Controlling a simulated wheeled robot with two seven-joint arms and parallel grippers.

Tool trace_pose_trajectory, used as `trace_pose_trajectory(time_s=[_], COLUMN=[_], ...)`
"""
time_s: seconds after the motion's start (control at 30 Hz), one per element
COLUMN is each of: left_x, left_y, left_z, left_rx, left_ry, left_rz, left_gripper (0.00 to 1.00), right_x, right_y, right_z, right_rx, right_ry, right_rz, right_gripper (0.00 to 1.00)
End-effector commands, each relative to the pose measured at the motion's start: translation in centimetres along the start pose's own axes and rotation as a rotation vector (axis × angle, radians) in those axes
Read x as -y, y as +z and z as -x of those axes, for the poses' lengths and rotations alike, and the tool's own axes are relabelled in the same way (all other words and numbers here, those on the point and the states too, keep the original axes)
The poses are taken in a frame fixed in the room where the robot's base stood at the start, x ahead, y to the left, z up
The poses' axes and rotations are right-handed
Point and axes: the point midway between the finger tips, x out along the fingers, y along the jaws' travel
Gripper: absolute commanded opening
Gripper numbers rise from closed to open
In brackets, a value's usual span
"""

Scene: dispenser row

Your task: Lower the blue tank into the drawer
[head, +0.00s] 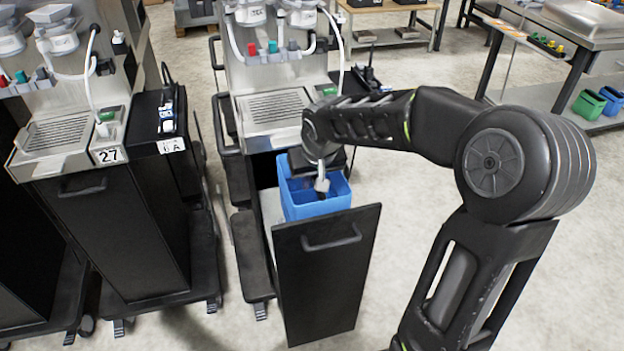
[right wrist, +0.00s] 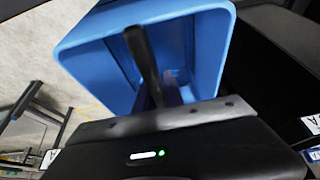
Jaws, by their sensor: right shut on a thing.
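The blue tank (head: 318,207) is an open-topped box over the pulled-out drawer (head: 327,275), which has a black front with a handle. The tank's upper part shows above the drawer front, and its lower part is hidden behind it. I cannot tell whether it touches the drawer floor. My right gripper (head: 322,180) reaches down at the tank's open top and is shut on the tank. In the right wrist view the tank (right wrist: 84,62) opens toward the camera, with a dark bar (right wrist: 142,52) across its mouth. My left gripper is not in view.
The dispenser (head: 275,108) with its drip grate stands just behind the drawer. The floor right of the drawer is clear apart from my arm.

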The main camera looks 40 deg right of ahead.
Motion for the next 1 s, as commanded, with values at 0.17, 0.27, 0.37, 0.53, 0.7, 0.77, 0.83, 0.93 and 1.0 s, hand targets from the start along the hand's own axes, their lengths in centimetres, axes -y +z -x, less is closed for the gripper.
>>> trace_pose_trajectory(time_s=[0.17, 0.27, 0.37, 0.53, 0.7, 0.77, 0.83, 0.93, 1.0], left_x=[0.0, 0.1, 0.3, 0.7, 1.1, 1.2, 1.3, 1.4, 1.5], left_y=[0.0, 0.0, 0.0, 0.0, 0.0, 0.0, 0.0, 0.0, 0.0], left_z=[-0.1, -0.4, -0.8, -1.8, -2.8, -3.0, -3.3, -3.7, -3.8], left_rx=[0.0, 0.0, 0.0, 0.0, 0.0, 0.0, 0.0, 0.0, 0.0], left_ry=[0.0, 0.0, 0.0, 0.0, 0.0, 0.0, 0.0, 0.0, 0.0], left_rz=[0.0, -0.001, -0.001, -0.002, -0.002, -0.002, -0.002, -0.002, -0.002], left_gripper=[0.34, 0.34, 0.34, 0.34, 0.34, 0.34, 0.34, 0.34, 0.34], right_x=[0.0, 0.0, 0.0, 0.0, 0.0, 0.0, 0.0, 0.0, 0.0], right_y=[-0.3, -0.1, 0.1, 0.7, 1.2, 1.4, 1.6, 1.8, 1.9], right_z=[0.0, -0.3, -0.9, -2.2, -3.5, -4.0, -4.4, -4.9, -5.1], right_rx=[-0.01, -0.01, -0.009, -0.009, -0.01, -0.009, -0.009, -0.009, -0.01], right_ry=[-0.001, -0.001, 0.0, -0.001, -0.001, -0.001, -0.001, -0.001, -0.001], right_rz=[0.0, 0.0, 0.0, -0.001, -0.001, -0.001, -0.001, 0.0, 0.0], right_gripper=[0.0, 0.0, 0.0, 0.0, 0.0, 0.0, 0.0, 0.0, 0.0])
